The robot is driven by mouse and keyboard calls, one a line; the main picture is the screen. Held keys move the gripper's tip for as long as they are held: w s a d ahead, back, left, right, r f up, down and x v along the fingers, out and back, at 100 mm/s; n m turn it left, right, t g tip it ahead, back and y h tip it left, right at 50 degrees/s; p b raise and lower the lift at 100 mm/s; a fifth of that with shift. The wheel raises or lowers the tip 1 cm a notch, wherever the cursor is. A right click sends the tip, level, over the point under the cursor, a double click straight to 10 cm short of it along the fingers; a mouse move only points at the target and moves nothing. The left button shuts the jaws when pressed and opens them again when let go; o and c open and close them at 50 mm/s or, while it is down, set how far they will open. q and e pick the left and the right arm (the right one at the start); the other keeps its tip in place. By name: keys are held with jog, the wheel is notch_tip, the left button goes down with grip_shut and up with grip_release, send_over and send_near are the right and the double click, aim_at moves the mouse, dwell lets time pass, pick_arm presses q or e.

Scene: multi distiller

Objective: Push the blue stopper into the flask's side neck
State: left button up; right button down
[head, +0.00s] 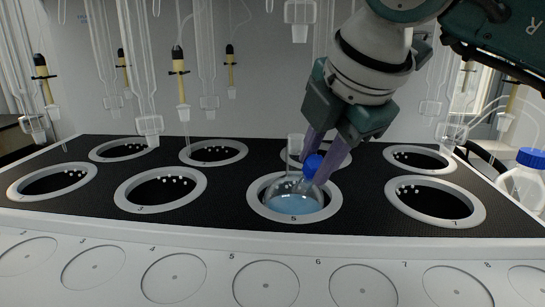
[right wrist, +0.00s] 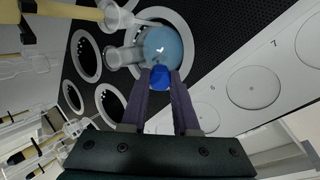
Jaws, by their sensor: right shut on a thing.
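The flask (head: 293,203) is clear glass with pale blue liquid and sits in the ringed well marked 5, its main neck (head: 296,152) upright. The blue stopper (head: 312,166) is at the flask's upper right, where the side neck is. My right gripper (head: 322,158) comes down from above right and is shut on the stopper. In the right wrist view the stopper (right wrist: 160,77) lies between the purple fingertips (right wrist: 160,82), against the flask (right wrist: 163,45). The side neck is hidden by the stopper and fingers, so I cannot tell how deep the stopper sits. My left gripper is out of view.
The black deck (head: 225,180) has several other ringed wells, which look empty. Glass tubes and yellow-sleeved fittings (head: 181,88) hang above and behind. A bottle with a blue cap (head: 531,158) stands at the far right. The white front panel (head: 210,262) carries numbered round pads.

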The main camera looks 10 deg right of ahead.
jog(key=shift+f, duration=0.1)
dwell(0.3)
jog(key=c, duration=0.6)
grip_release()
jog(key=v, duration=0.9)
jog(key=shift+s+r+b, duration=0.15)
jog(key=shift+r+b, duration=0.2)
jog(key=shift+r, duration=0.05)
